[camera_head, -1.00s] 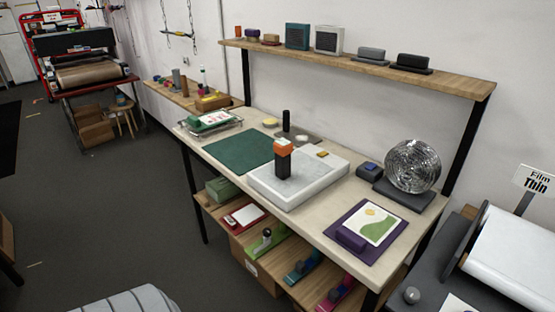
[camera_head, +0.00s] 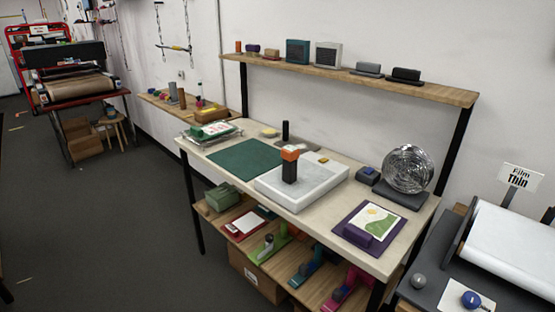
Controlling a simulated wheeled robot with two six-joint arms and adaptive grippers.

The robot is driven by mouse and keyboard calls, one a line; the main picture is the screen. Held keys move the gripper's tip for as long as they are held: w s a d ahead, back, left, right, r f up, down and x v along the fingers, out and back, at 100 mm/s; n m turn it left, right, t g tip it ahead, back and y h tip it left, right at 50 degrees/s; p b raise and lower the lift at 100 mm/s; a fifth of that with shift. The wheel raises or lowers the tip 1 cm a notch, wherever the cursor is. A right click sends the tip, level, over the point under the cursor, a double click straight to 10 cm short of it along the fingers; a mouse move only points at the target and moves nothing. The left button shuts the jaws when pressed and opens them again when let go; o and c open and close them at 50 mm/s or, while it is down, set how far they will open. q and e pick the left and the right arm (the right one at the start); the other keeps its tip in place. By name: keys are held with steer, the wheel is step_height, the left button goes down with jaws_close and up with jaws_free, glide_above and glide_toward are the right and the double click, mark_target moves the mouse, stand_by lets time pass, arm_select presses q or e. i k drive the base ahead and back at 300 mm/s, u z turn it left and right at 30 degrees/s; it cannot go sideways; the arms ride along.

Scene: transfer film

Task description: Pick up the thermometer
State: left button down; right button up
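I cannot tell for sure which thing is the thermometer. A black upright device with an orange top (camera_head: 290,164) stands on the white slab (camera_head: 312,196) in the middle of the workbench. It could be the thermometer, but its details are too small to tell. Neither of my grippers is in view.
The workbench (camera_head: 225,140) bears a green mat (camera_head: 244,159), a purple mat (camera_head: 351,239) with a picture, and a silver disc (camera_head: 408,168). A wooden shelf (camera_head: 440,93) runs above it. A white film roll (camera_head: 515,250) lies at the right. Floor is clear at left.

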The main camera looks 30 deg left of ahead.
mark_target(290, 154)
steer(key=i, duration=0.35)
steer(key=u, duration=1)
steer(key=k, duration=0.5)
steer(key=z, duration=0.8)
steer(key=i, duration=0.4)
steer(key=z, duration=0.25)
